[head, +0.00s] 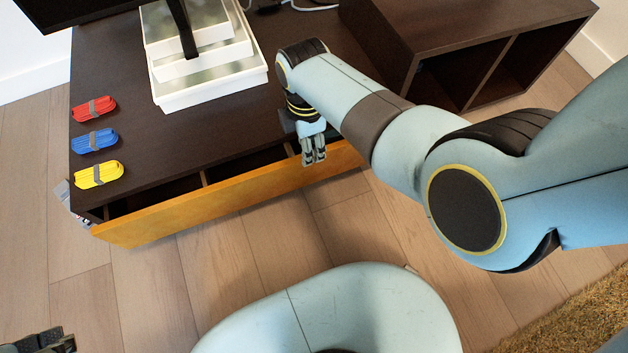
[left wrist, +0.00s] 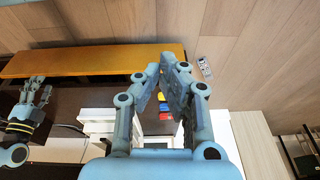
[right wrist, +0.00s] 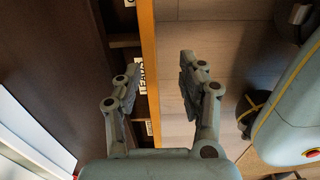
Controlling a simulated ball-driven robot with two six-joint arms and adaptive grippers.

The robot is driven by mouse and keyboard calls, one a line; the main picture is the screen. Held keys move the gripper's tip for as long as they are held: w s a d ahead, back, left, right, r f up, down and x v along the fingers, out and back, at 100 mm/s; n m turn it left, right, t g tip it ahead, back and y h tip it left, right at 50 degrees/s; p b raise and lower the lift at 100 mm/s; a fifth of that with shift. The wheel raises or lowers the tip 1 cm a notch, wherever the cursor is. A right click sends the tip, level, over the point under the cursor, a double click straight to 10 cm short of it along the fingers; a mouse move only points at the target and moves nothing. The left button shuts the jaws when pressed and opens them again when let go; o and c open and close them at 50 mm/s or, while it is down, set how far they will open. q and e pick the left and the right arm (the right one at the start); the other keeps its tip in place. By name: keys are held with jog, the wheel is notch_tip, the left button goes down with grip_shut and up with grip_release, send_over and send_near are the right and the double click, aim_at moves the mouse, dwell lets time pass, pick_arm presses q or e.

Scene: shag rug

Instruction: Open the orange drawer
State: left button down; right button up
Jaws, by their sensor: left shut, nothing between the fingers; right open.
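The orange drawer (head: 235,205) is partly pulled out of the dark low cabinet (head: 180,125), with a gap behind its front panel. It also shows in the left wrist view (left wrist: 95,60) and the right wrist view (right wrist: 149,60). My right gripper (head: 314,152) is at the top edge of the panel, toward its right end. In the right wrist view my right gripper (right wrist: 160,72) is open, one finger on each side of the panel's line; contact cannot be told. My left gripper (head: 62,343) is low at the left, shut and empty, away from the drawer. Its fingers also show in the left wrist view (left wrist: 161,68).
Red (head: 94,109), blue (head: 95,141) and yellow (head: 98,174) bundles lie on the cabinet's left end. A dark open shelf unit (head: 470,50) stands at the right. Bare wooden floor lies before the drawer.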

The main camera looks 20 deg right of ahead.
jog(key=shift+w+a+f, duration=0.1)
jog(key=shift+w+f, duration=0.2)
jog(key=shift+w, duration=0.3)
jog(key=shift+w+f+b, duration=0.15)
jog(key=shift+b, duration=0.15)
notch_tip(320, 180, down, 3)
jog(key=shift+r+b, duration=0.15)
jog(key=shift+b, duration=0.8)
notch_tip(320, 180, down, 4)
jog(key=shift+r+b, duration=0.2)
jog(key=shift+b, duration=1.05)
pick_arm(q)
notch_tip(320, 180, down, 8)
jog(key=w+d+t+b, duration=0.1)
jog(key=t+b, duration=0.1)
jog(key=t, duration=0.6)
jog(key=shift+w+h+b, duration=0.3)
pick_arm(e)
notch_tip(320, 180, down, 4)
jog(key=shift+r, duration=0.2)
pick_arm(q)
jog(key=shift+d, duration=0.1)
